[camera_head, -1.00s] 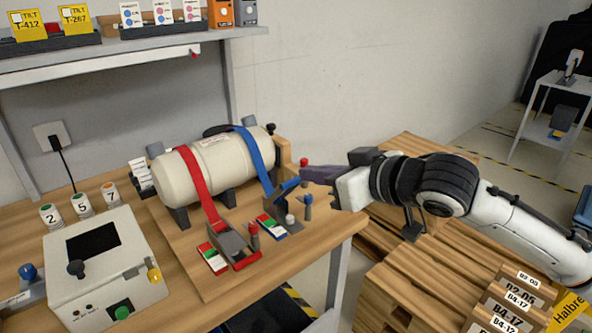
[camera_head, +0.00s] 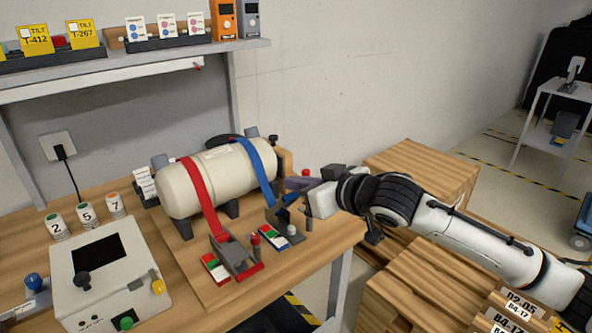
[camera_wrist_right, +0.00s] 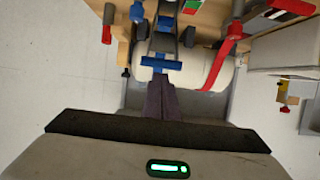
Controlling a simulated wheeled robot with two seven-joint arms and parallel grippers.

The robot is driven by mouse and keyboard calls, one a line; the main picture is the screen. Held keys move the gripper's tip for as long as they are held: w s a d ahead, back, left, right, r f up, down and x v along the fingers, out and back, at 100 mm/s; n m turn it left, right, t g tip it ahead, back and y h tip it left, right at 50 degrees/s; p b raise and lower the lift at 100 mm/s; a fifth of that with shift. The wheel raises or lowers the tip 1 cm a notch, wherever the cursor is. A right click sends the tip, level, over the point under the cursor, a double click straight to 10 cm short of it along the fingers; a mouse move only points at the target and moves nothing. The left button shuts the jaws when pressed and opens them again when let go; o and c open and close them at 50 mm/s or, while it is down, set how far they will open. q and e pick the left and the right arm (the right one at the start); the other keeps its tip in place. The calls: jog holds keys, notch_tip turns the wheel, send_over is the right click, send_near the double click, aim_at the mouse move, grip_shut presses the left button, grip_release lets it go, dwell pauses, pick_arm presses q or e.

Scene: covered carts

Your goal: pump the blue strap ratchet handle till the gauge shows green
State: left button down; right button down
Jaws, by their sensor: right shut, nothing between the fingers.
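A cream tank (camera_head: 222,178) lies on the bench under a blue strap (camera_head: 262,160) and a red strap (camera_head: 201,200). The blue strap's ratchet (camera_head: 284,218) sits at the tank's front right. Its blue handle (camera_wrist_right: 160,64) shows in the right wrist view just beyond my fingertips; whether they touch it I cannot tell. The small blue-strap gauge (camera_head: 280,237), with red, white and green patches, lies beside the ratchet; its reading is too small to tell. My left gripper is out of view.
The red strap's ratchet (camera_head: 236,256) and its gauge (camera_head: 214,268) stand left of the blue one. A white control box (camera_head: 108,268) and several numbered cans (camera_head: 86,212) are further left. Wooden crates (camera_head: 425,172) are at the right, below my right arm.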

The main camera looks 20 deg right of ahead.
jog(key=shift+s+f, duration=0.2)
jog(key=shift+f, duration=0.1)
